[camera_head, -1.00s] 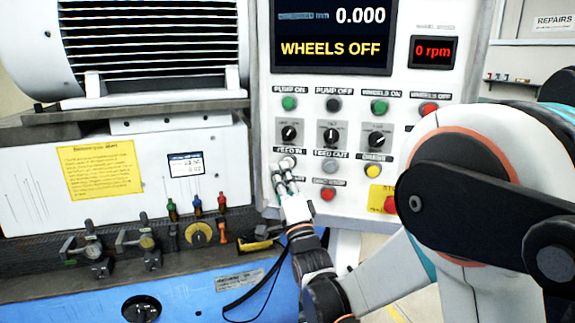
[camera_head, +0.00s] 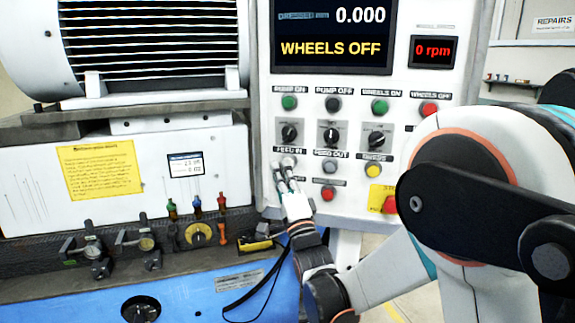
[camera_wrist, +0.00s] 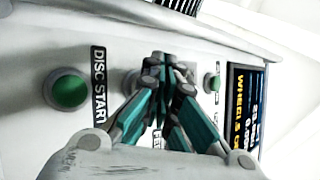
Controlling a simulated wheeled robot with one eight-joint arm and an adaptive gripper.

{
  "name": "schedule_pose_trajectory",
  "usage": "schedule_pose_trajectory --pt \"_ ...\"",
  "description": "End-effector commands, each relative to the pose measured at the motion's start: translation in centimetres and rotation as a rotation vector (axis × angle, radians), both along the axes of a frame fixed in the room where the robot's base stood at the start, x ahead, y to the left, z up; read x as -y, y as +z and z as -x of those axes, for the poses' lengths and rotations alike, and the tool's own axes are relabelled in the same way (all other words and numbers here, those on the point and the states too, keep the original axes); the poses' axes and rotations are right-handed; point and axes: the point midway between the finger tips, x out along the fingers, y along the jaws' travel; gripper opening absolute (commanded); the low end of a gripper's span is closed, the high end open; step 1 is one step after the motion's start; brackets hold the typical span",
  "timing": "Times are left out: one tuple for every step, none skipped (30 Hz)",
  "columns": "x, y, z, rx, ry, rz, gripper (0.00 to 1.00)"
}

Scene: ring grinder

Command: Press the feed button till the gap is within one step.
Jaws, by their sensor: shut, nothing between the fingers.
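In the wrist view my gripper (camera_wrist: 166,64) points at the panel, with a grey button edge (camera_wrist: 129,82) beside the fingers. I cannot tell whether the fingertips touch or press it. The grey FEED OUT button (camera_head: 331,165) is just to the right. A small display (camera_head: 185,165) on the grinder shows two lines of digits too small to read surely.
The panel screen (camera_head: 332,35) reads 0.000 and WHEELS OFF; the speed display (camera_head: 433,51) reads 0 rpm. A red button (camera_head: 328,193), a yellow button (camera_head: 373,171) and a red stop button (camera_head: 390,204) are nearby. The green DISC START button (camera_wrist: 68,89) is close to my fingers.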

Motion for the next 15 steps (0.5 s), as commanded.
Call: schedule_pose_trajectory --pt "0.04 -0.02 -0.07 0.0 0.0 0.0 0.0" --pt "0.04 -0.02 -0.1 0.0 0.0 0.0 0.0" --pt "0.06 -0.02 -0.14 0.0 0.0 0.0 0.0" --pt "0.06 -0.02 -0.18 0.0 0.0 0.0 0.0" --pt "0.08 -0.01 -0.21 0.0 0.0 0.0 0.0" --pt "0.09 -0.02 -0.25 0.0 0.0 0.0 0.0" --pt "0.1 -0.01 -0.29 0.0 0.0 0.0 0.0" --pt "0.11 -0.01 -0.32 0.0 0.0 0.0 0.0" --pt "0.12 -0.01 -0.36 0.0 0.0 0.0 0.0" --pt "0.13 -0.01 -0.4 0.0 0.0 0.0 0.0" --pt "0.14 -0.02 -0.43 0.0 -0.001 0.001 0.0" --pt "0.15 -0.02 -0.47 0.0 -0.001 0.001 0.0" --pt "0.16 -0.01 -0.51 0.0 -0.001 0.001 0.0" --pt "0.17 -0.01 -0.53 0.0 -0.001 0.001 0.0" --pt "0.18 -0.01 -0.57 0.0 -0.001 0.001 0.0"
